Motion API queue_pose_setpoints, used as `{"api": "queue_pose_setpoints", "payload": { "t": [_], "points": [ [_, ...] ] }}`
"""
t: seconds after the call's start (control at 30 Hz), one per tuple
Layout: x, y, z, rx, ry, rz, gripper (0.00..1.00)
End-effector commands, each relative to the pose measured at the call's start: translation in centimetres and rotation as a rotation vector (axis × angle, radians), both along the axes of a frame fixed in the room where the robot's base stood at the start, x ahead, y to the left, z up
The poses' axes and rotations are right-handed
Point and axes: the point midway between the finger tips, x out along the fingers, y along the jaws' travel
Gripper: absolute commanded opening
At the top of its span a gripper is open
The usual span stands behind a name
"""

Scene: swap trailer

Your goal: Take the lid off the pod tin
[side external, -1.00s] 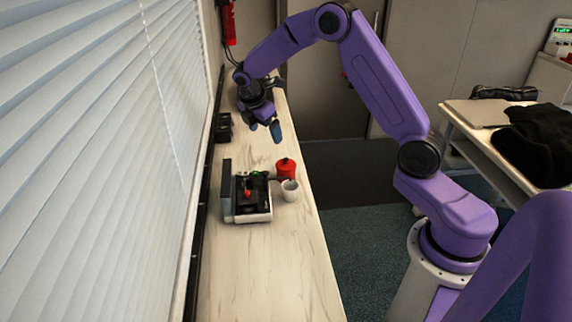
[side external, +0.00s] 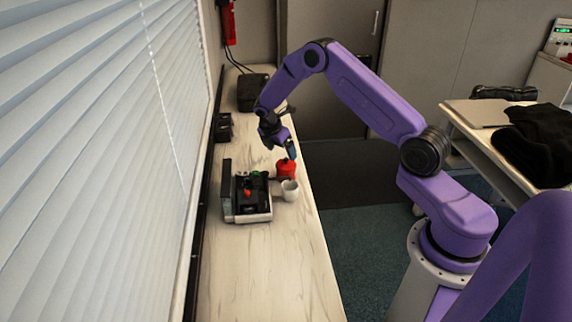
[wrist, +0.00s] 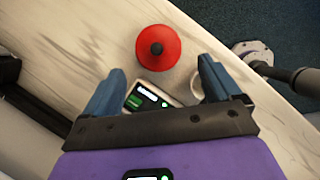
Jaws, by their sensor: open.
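The pod tin (side external: 286,171) is a small red round tin standing on the long counter, behind the white cup. In the wrist view its red lid (wrist: 172,57) shows from above with a dark round knob (wrist: 157,48) in the middle, and the lid is on the tin. My gripper (side external: 290,152) is just above the tin in the side view. In the wrist view its two blue fingers (wrist: 162,66) are spread wide and empty, with the tin beyond the fingertips and roughly centred between them. The tin's body is mostly hidden under the lid there.
A coffee machine (side external: 249,209) stands left of the tin, and a white cup (side external: 290,192) is close in front of it. Dark boxes (side external: 223,127) (side external: 252,92) stand farther back. Window blinds (side external: 100,160) line the left. The near counter is clear.

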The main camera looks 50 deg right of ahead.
Motion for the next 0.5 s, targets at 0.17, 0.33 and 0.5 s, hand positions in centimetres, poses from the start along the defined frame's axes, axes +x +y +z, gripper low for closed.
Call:
{"api": "queue_pose_setpoints", "payload": {
  "t": [0.17, 0.33, 0.5],
  "points": [
    [0.0, -0.4, -1.0, 0.0, -0.002, 0.001, 0.91],
    [0.1, -1.2, -2.5, 0.0, 0.0, -0.002, 0.91],
    [0.3, -2.1, -4.6, 0.001, 0.0, -0.001, 0.91]
  ]
}}
